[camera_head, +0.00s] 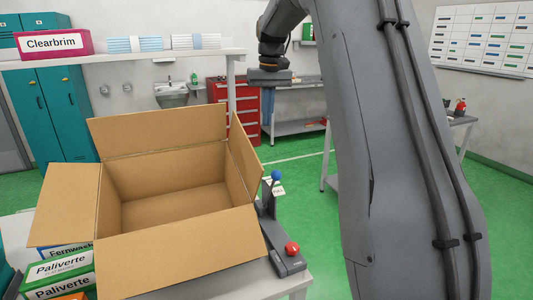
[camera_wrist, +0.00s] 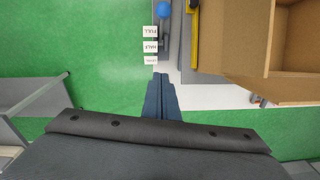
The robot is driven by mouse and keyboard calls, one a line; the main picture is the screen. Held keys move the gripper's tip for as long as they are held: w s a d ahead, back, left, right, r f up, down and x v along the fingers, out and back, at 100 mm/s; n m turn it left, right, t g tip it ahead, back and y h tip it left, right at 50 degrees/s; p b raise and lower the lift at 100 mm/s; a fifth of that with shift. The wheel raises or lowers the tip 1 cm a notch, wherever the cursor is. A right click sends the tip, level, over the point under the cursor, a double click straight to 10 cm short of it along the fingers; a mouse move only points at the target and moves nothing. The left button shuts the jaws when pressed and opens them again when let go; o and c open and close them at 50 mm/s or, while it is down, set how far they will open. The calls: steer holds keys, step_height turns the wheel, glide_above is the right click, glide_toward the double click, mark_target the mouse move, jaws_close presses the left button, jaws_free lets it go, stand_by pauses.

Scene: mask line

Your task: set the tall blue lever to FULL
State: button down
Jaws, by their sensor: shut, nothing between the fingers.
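The tall blue lever (camera_head: 277,175) stands near the right side of the big carton, its ball knob at the top. In the wrist view its blue knob (camera_wrist: 163,10) is at the top edge, beyond a column of small white labels. The labels look upside down; the far one (camera_wrist: 150,32) seems to read FULL and the middle one (camera_wrist: 150,46) HALF; the nearest is too small to read. Which label the lever stands at cannot be told. My gripper (camera_wrist: 161,76) is shut and empty, apart from the knob and near the label column's lower end.
A red-knobbed control (camera_head: 292,248) is on the same grey base, in front of the blue lever. The open carton (camera_head: 180,255) fills the table on the left, its flap close to the base. A yellow strip (camera_wrist: 193,38) runs beside the lever.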

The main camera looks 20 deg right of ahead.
steer(key=s+f+p, duration=0.3)
steer(key=f+p, duration=0.2)
steer(key=f, duration=0.5)
steer(key=shift+s+a+f, duration=0.2)
steer(key=shift+a+f, duration=0.05)
steer(key=shift+a, duration=0.15)
steer(key=shift+a, duration=0.1)
